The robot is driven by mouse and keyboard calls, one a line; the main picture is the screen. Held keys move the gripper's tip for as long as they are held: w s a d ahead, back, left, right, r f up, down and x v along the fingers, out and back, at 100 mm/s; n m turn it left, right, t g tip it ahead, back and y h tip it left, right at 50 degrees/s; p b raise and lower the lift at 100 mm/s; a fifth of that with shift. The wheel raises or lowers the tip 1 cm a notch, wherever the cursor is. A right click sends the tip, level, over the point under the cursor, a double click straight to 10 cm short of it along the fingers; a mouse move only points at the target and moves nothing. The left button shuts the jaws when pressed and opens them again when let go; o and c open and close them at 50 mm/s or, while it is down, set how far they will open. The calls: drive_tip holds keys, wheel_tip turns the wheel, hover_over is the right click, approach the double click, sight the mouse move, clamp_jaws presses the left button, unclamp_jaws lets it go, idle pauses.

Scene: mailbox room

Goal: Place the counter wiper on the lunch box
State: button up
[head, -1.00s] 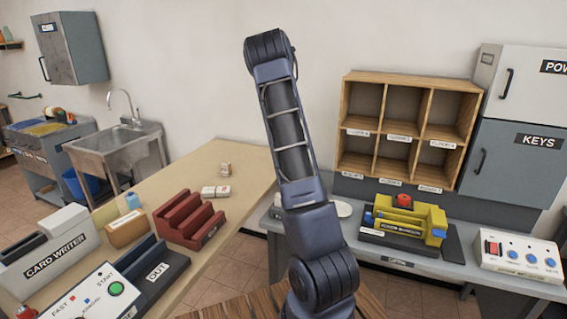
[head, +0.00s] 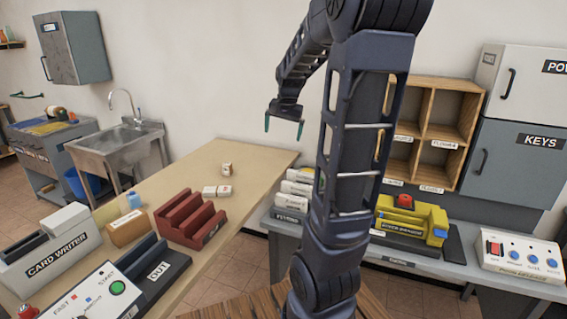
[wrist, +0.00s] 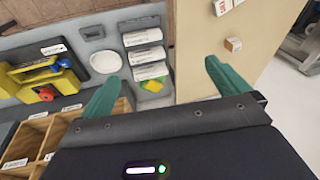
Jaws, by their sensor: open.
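My gripper (head: 284,125) is open and empty, pointing down in the air in front of the back wall. In the wrist view its two green fingers (wrist: 160,75) are apart. A small yellow-and-green item (wrist: 153,85) lies on the grey counter between the fingertips in that view, well below them. It may be the counter wiper, but I cannot be sure. I do not see it in the head view. I cannot identify a lunch box in either view.
White labelled trays (head: 292,203) stand on the grey counter, near a white round dish (wrist: 105,62) and a yellow machine (head: 410,222). Wooden pigeonholes (head: 440,118) stand behind. The tan table (head: 262,160) holds small boxes (head: 217,191) and a red stepped rack (head: 190,217).

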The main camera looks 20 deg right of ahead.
drive_tip(key=s+a+n, duration=0.4)
drive_tip(key=s+a, duration=0.1)
drive_tip(key=s, duration=0.7)
drive_tip(key=s+a+n+t, duration=0.1)
drive_tip(key=s+a+n, duration=0.2)
drive_tip(key=s, duration=0.9)
drive_tip(key=shift+a+n+t, duration=0.3)
drive_tip(key=shift+a+n, duration=0.1)
drive_tip(key=shift+a, duration=0.55)
